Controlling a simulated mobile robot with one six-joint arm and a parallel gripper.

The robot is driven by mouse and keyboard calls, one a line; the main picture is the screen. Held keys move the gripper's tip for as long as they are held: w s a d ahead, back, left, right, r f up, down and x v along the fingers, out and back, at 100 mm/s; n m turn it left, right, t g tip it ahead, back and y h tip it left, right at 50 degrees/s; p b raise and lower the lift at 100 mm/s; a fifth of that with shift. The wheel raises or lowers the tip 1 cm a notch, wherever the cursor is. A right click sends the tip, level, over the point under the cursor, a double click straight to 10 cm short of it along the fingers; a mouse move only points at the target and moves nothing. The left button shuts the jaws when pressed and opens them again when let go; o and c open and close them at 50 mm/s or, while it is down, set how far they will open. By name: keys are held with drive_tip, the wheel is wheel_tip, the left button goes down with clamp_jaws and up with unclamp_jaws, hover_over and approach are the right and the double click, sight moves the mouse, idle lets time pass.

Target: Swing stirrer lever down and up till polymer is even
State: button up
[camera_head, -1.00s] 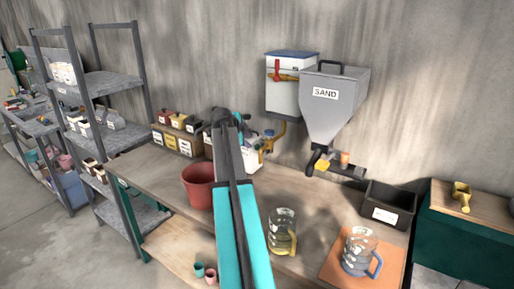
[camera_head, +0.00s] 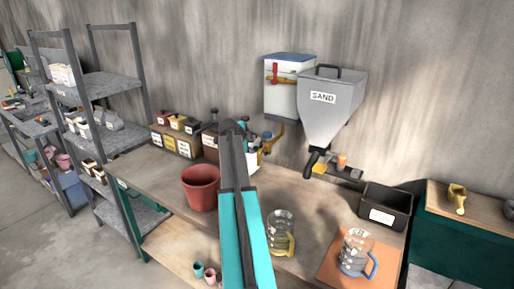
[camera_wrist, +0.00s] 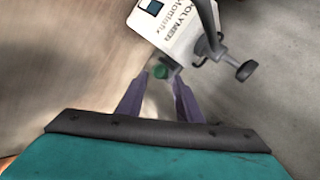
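The white polymer container (camera_wrist: 172,22), with "POLYMER" on its label, is at the top of the wrist view. A grey bracket with a dark knob (camera_wrist: 246,71) sticks out at its right side. In the head view my arm hides most of the polymer container (camera_head: 253,157) and my fingers. The polymer inside is not visible.
A red bucket (camera_head: 201,188) stands left of my arm on the bench. A glass jug (camera_head: 281,232) stands right of it, another jug (camera_head: 356,252) on an orange board. The sand hopper (camera_head: 331,105) and a white wall box (camera_head: 284,92) hang behind. A black bin (camera_head: 386,212) is at right.

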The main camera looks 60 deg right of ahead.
sight(255, 148)
drive_tip(key=shift+p+x, duration=1.35)
drive_tip(key=shift+x, duration=2.3)
clamp_jaws()
drive_tip(key=shift+s+d+r, duration=0.1)
drive_tip(key=shift+d+r, duration=0.05)
drive_tip(key=shift+d, duration=0.05)
